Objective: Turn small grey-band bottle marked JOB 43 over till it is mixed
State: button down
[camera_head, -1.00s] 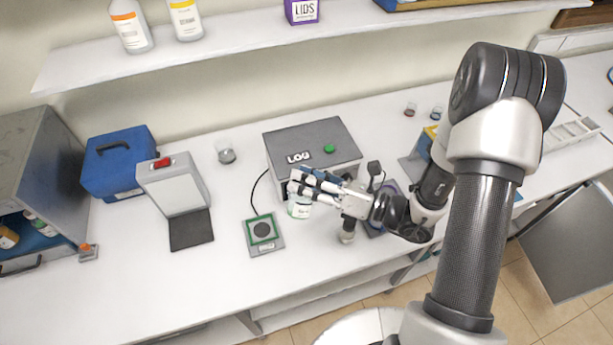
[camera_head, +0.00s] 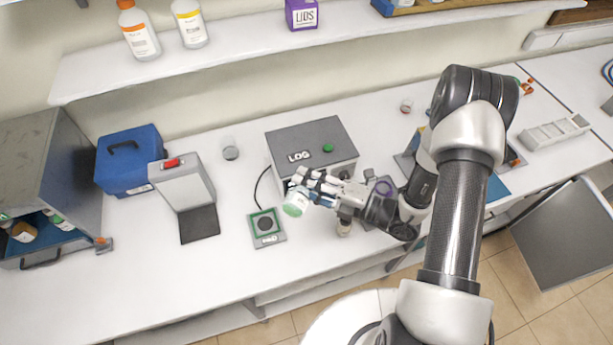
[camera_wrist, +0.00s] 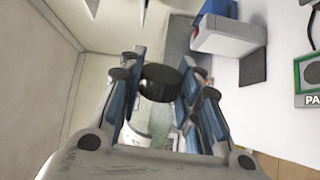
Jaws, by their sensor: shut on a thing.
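My gripper (camera_head: 312,189) is shut on a small clear bottle (camera_head: 297,200) in the head view, above the bench in front of the grey LOG box. The bottle is tilted, and a pale green part shows at its lower left end.
A green-framed pad (camera_head: 266,227) lies left of the gripper. The grey LOG box (camera_head: 312,145) stands behind it. A grey device with a red switch (camera_head: 184,183) and a blue case (camera_head: 127,160) stand at left.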

jog(key=shift+m, duration=1.1)
jog(key=shift+p, duration=0.3)
jog(key=shift+r+m+p, duration=0.1)
jog(key=shift+m+p, duration=0.25)
jog(key=shift+m, duration=0.25)
jog(key=m, duration=0.5)
jog(key=shift+m, duration=0.4)
jog(key=n+b, duration=0.2)
jog(key=n, duration=0.4)
jog(key=shift+f+b, duration=0.2)
jog(key=shift+b, duration=0.2)
jog(key=shift+r+n, duration=0.1)
jog(key=shift+n, duration=0.4)
